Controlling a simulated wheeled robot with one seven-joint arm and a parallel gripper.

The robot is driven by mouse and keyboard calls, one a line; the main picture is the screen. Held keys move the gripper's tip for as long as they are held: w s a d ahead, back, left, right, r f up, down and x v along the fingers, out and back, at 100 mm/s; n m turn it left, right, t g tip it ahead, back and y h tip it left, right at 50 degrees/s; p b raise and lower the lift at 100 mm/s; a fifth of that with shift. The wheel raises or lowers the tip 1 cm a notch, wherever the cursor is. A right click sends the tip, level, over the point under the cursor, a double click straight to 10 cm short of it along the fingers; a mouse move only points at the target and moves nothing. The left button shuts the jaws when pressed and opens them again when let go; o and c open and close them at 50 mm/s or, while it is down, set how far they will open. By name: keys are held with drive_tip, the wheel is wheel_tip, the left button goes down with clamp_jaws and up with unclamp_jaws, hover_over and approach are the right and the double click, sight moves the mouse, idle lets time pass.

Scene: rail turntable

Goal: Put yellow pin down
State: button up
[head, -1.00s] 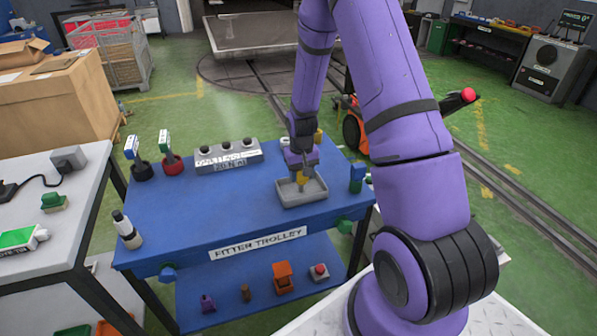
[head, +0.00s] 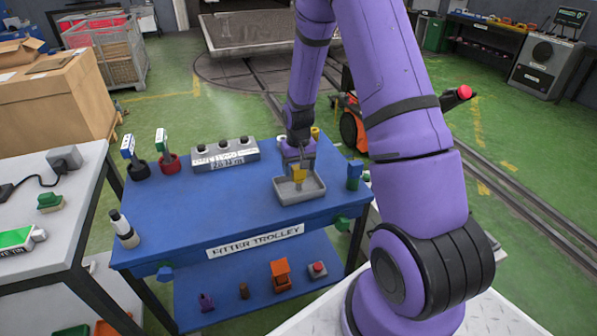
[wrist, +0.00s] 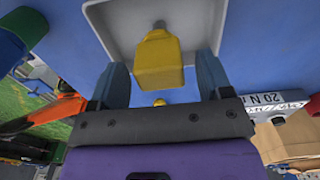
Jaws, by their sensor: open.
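The yellow pin (head: 299,174) has a blocky yellow head above a grey shank. It stands roughly upright in the small grey tray (head: 319,190) on the blue trolley top. In the wrist view the pin's yellow head (wrist: 158,60) shows between my two fingers, with a gap on each side, in front of the pale tray (wrist: 110,20). My gripper (head: 298,163) is over the tray, pointing down around the pin; its open fingers (wrist: 162,82) also show in the wrist view. The pin's lower end is hard to make out.
A grey block with black knobs (head: 225,155) stands behind and left on the trolley (head: 200,205). A green and blue piece (head: 354,175) stands close to the tray's right. Another yellow item (head: 315,132) is behind my gripper. The trolley top's middle is clear.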

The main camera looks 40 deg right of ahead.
drive_tip(key=s+a+r+t, duration=0.1)
drive_tip(key=s+a+r, duration=0.1)
drive_tip(key=r, duration=0.8)
drive_tip(key=s+a+r, duration=0.1)
drive_tip(key=a+r, duration=0.1)
drive_tip(key=r, duration=0.9)
drive_tip(key=s+a+r+n+t, duration=0.1)
drive_tip(key=s+a+r, duration=0.3)
drive_tip(key=s+r, duration=0.4)
drive_tip(key=s+a+r+n+t, duration=0.2)
drive_tip(key=s+a+r, duration=0.3)
drive_tip(key=s, duration=1.1)
wheel_tip(320, 180, up, 3)
drive_tip(key=shift+s+a+r+t, duration=0.15)
drive_tip(key=shift+s+r+t, duration=0.1)
drive_tip(key=shift+t, duration=0.35)
